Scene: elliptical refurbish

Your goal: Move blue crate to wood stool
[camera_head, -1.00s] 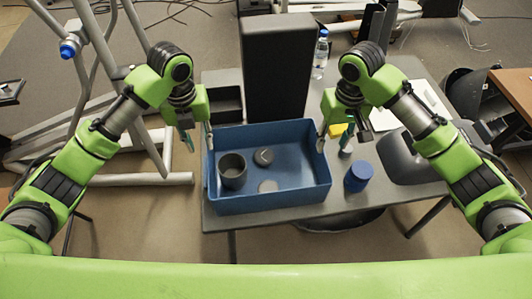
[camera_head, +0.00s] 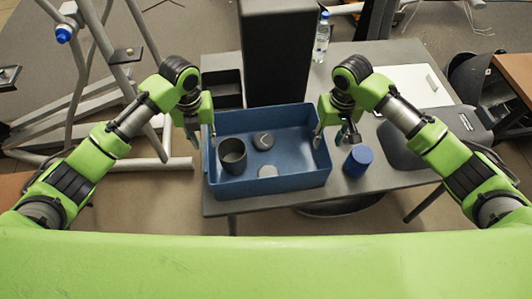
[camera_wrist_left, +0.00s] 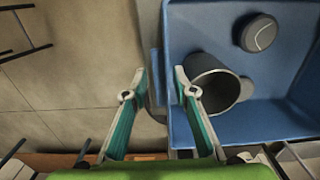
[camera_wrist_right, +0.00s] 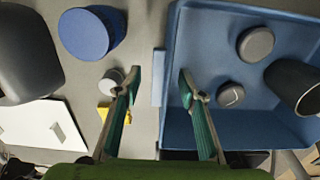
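The blue crate (camera_head: 270,187) stands on a grey table. It holds a dark grey cup (camera_head: 232,153) and two small round grey pieces (camera_head: 263,141). My left gripper (camera_head: 204,142) is open at the crate's left wall; in the left wrist view its fingers (camera_wrist_left: 158,92) are on either side of the wall's rim. My right gripper (camera_head: 331,140) is open at the right wall; in the right wrist view its fingers (camera_wrist_right: 161,87) are on either side of that rim. A brown wooden top (camera_head: 516,82) shows at the right edge; I cannot tell whether it is the stool.
A blue cylinder (camera_head: 358,160) stands close to the crate's right side. A tall dark box (camera_head: 277,55) and a black tray (camera_head: 222,90) are behind the crate. A bottle (camera_head: 321,38) stands at the back. A dark grey rounded object (camera_head: 408,148) lies at right.

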